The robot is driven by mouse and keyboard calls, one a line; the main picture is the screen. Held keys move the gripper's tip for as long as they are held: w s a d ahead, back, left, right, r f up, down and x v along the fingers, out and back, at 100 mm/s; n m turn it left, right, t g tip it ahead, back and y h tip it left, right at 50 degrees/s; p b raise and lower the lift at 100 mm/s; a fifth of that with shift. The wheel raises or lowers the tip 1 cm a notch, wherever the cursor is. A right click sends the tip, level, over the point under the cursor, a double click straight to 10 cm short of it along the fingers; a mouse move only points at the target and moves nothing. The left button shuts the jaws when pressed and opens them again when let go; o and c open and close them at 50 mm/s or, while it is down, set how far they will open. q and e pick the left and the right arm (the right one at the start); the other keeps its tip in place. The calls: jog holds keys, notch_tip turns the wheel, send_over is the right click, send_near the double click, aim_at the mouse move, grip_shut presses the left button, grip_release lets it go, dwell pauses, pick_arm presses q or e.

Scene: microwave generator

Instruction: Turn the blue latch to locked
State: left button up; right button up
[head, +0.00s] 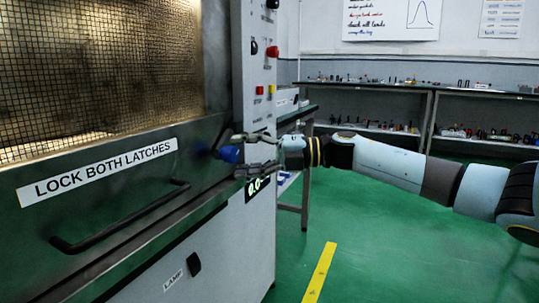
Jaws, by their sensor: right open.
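The blue latch (229,154) sits at the right end of the dark door frame, beside the "LOCK BOTH LATCHES" label (98,171). Its blue knob faces outward; I cannot tell from this angle whether it is locked. My right gripper (240,154) comes in from the right and is open. Its two fingers are at the knob, one above and one below it; I cannot tell whether they touch it. My left gripper is not in view.
The microwave generator's door has a mesh window (90,70) and a black bar handle (120,220). Its control panel (258,70) carries knobs and buttons. Shelves (430,90) with small items stand behind. Green floor (400,240) is clear at right.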

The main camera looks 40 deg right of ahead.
jog(key=v, duration=1)
